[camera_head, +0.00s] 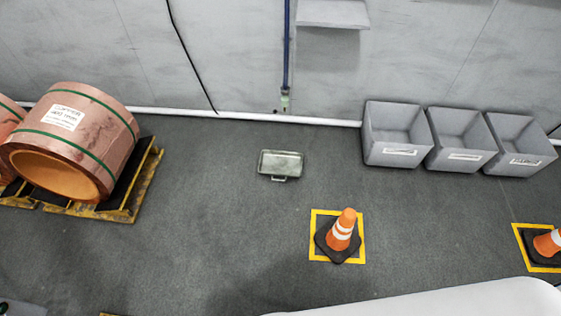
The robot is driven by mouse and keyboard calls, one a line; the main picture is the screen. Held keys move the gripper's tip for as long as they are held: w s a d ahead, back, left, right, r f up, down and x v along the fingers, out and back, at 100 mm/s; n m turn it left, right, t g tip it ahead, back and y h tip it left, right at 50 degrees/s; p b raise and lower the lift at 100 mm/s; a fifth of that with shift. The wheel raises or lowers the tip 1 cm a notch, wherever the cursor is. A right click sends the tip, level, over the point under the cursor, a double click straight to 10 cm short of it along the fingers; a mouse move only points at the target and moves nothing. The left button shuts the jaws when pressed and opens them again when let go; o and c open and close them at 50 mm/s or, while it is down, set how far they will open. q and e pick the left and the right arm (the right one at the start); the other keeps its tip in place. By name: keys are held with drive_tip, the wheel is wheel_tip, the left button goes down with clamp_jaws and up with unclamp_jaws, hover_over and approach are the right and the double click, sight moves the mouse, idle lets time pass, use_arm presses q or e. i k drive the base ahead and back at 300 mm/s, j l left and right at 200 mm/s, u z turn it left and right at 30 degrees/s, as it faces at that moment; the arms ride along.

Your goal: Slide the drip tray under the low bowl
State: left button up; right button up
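The drip tray (281,163) is a small grey metal rectangular tray with a handle on its near side. It lies flat on the dark floor, a little out from the wall. A pale grey box-like piece (333,13) juts from the wall at the top edge, above and right of the tray. It is cut off by the frame, and I cannot tell if it is the low bowl. No other bowl shows. Neither of my grippers is clearly in view.
Copper foil coils (95,125) sit on a yellow-edged pallet (146,181) at left. Several grey bins (393,154) line the wall at right. Traffic cones (341,231) stand in yellow floor squares. A blue pipe (287,45) runs down the wall. Floor around the tray is clear.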

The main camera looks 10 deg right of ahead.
sight(286, 164)
drive_tip(key=i+j+z, duration=0.1)
drive_tip(key=i, duration=0.3)
drive_tip(key=i+j+z, duration=0.1)
drive_tip(key=i+j, duration=0.2)
drive_tip(key=i+j+z, duration=0.1)
drive_tip(key=i+j, duration=0.15)
drive_tip(key=i, duration=0.25)
